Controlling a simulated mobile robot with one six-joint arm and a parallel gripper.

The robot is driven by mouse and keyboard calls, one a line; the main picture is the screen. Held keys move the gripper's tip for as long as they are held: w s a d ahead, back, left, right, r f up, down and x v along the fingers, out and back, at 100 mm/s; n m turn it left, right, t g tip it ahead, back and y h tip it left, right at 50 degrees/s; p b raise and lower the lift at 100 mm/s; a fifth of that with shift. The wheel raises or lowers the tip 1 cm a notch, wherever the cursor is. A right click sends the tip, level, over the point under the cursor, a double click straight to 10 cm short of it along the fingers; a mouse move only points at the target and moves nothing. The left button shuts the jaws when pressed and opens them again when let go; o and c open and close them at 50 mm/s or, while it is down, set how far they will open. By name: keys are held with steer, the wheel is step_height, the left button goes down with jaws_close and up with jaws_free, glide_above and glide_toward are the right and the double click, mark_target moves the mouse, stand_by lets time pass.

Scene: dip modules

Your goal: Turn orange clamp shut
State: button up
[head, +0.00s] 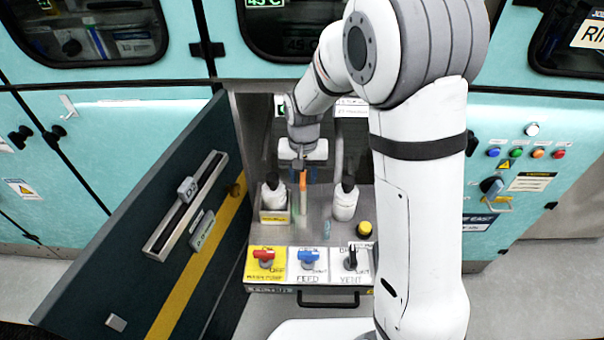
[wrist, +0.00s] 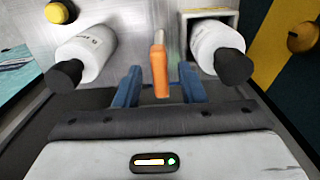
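The orange clamp (wrist: 159,70) stands out as a narrow orange lever in the middle of the wrist view. It also shows as a small upright orange strip in the head view (head: 303,181), below my gripper (head: 298,168). In the wrist view, the two blue fingers of my gripper (wrist: 158,88) are apart, one on each side of the clamp. A gap shows between the clamp and each finger, so nothing is gripped. The far end of the clamp meets a pale tube; its mounting is hard to make out.
White bottles with black caps stand left (head: 274,194) and right (head: 345,200) of the clamp, close to my gripper. The left one sits in a holder. A yellow knob (head: 364,229) and a valve panel (head: 307,264) lie in front. An open dark door (head: 150,215) stands left.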

steer(key=shift+c, duration=0.5)
jaws_close()
steer(key=shift+n, duration=0.3)
steer(key=n, duration=0.3)
steer(key=shift+n+b, duration=0.3)
steer(key=shift+b, duration=0.05)
steer(key=n, duration=0.4)
steer(key=n+b, duration=0.1)
steer(key=n, duration=0.8)
steer(key=shift+n, duration=0.3)
